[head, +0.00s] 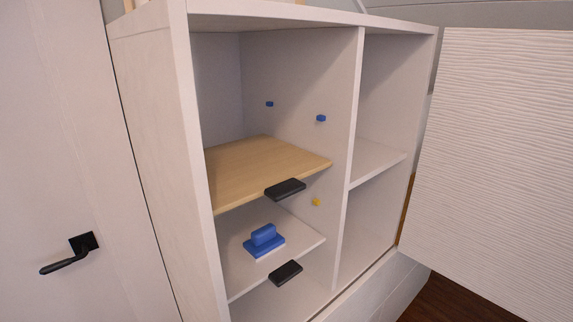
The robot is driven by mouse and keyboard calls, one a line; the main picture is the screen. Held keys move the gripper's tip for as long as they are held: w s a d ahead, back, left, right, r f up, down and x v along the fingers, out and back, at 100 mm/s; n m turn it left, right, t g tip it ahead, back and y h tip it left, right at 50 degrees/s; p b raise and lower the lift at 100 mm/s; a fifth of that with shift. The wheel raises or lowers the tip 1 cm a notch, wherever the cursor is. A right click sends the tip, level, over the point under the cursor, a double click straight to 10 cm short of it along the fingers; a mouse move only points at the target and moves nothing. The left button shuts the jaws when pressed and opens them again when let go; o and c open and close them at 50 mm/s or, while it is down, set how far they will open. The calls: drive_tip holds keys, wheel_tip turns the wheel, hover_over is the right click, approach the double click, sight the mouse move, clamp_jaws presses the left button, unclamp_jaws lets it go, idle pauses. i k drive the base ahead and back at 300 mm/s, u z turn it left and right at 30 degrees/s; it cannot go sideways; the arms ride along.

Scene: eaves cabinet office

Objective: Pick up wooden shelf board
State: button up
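The wooden shelf board (255,168) is light tan and lies level in the left bay of an open white cabinet. Its right edge meets the middle divider. A black block-shaped piece (285,189), like a handle, sits at its front edge near the right corner. Whatever supports the board is hidden. My gripper is not in view.
Two blue pegs (321,118) show above the board and a yellow peg (316,202) below it. A lower white shelf (290,226) carries a blue knobbed object (264,239) and has a black front piece (286,272). An open door (500,150) stands at right. Space above the board is empty.

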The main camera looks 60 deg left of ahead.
sight(240, 172)
drive_tip(key=k, duration=0.85)
drive_tip(key=u, duration=0.5)
